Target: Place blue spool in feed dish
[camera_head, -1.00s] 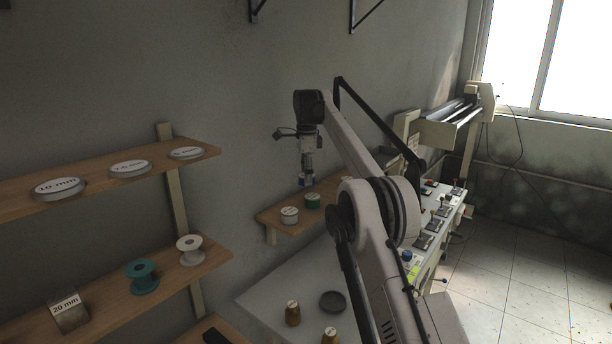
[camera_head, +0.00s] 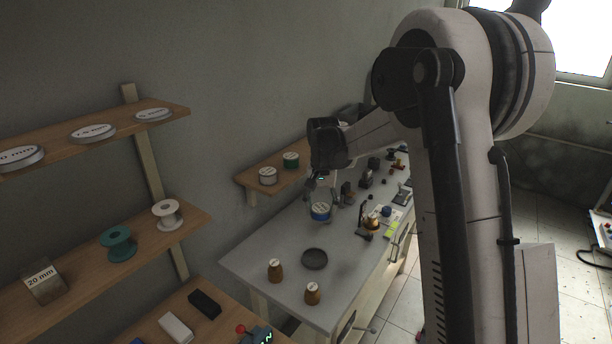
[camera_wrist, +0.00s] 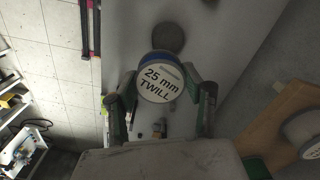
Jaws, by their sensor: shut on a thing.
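The blue spool (camera_head: 320,213) has a white top label and is held in my gripper (camera_head: 321,203) over the grey table. In the wrist view the spool (camera_wrist: 160,84) shows its label "25 mm TWILL" facing the camera, with my gripper's fingers (camera_wrist: 162,92) closed on either side of it. The feed dish (camera_head: 314,260) is a round dark grey dish on the table, nearer to the head camera than the spool. The dish looks empty.
A wall shelf (camera_head: 246,178) behind holds a white spool (camera_head: 267,176) and a green spool (camera_head: 291,160). Small devices (camera_head: 370,222) crowd the table's right side. The table around the dish is otherwise clear.

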